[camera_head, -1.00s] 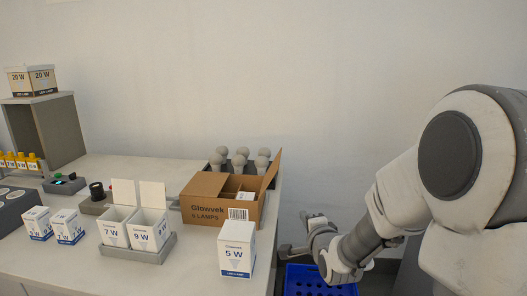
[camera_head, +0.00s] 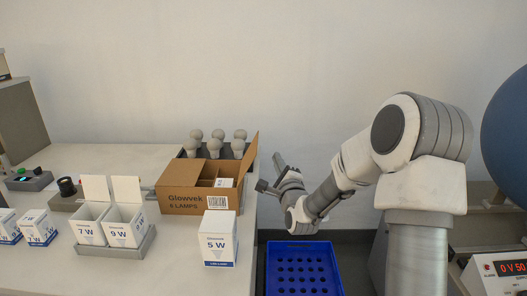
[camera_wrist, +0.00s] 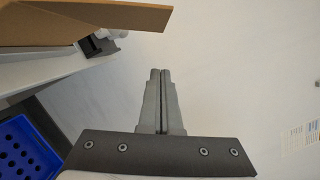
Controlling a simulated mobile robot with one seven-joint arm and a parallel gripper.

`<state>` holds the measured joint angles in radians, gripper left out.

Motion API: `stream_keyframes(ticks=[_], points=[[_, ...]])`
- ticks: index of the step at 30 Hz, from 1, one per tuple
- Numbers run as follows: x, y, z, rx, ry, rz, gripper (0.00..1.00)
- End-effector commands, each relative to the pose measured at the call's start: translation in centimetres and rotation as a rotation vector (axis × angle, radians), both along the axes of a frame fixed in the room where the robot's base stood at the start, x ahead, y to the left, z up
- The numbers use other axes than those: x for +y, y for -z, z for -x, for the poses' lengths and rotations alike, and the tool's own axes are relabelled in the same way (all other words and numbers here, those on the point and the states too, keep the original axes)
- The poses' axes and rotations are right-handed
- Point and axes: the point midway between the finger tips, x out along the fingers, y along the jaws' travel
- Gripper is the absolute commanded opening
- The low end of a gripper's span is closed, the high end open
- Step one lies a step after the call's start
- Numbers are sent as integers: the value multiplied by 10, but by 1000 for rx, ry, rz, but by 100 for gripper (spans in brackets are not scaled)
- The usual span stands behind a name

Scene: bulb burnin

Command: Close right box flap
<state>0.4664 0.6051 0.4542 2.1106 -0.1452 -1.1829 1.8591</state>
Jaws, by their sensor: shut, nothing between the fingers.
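The brown Glowvek carton (camera_head: 184,201) stands near the right end of the table. Its right flap (camera_head: 248,158) stands up, leaning outward to the right. A brown panel (camera_head: 187,172) lies over the left part of the opening; the right part is open, showing a white item inside. My gripper (camera_head: 260,186) is shut and empty, just right of the carton and below the flap's top edge. In the wrist view my fingers (camera_wrist: 161,72) are together, and the flap (camera_wrist: 85,20) spans the upper left, apart from them in the picture.
A grey rack of pale bulbs (camera_head: 239,148) stands behind the carton. A white 5 W box (camera_head: 218,240) stands in front. Open 7 W and 9 W boxes (camera_head: 126,228) sit in a tray to the left. A blue crate (camera_head: 300,249) is below, right of the table.

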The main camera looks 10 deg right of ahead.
Motion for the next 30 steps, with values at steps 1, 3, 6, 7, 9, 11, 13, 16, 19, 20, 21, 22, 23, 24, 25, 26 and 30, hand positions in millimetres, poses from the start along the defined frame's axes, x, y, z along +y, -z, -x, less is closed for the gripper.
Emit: stream_keyframes(ticks=[1, 3, 6, 7, 9, 11, 13, 16, 19, 20, 21, 22, 23, 24, 25, 26, 30], points=[[1, -1, -10, -3, -1, 0, 0], [1, -2, -21, -1, 0, 0, 0], [11, -8, -30, -2, -6, 2, 0], [16, -11, -30, -2, -4, 2, 0], [24, -15, -31, -1, -5, 3, 0], [28, -18, -32, -1, -3, 1, 0], [32, -20, -33, 0, -2, 2, 0], [36, -21, -33, 0, -1, 2, 0], [37, -22, -34, 0, -1, 2, 0], [37, -22, -33, 0, -1, 2, 0], [36, -22, -34, 0, -1, 2, 0], [36, -22, -34, 0, -1, 2, 0], [36, -22, -34, 0, -1, 2, 0], [36, -22, -33, 0, -1, 2, 0], [36, -22, -33, 0, -1, 2, 0], [36, -22, -33, 0, -1, 2, 0], [37, -23, -34, 1, -2, 13, 0]])
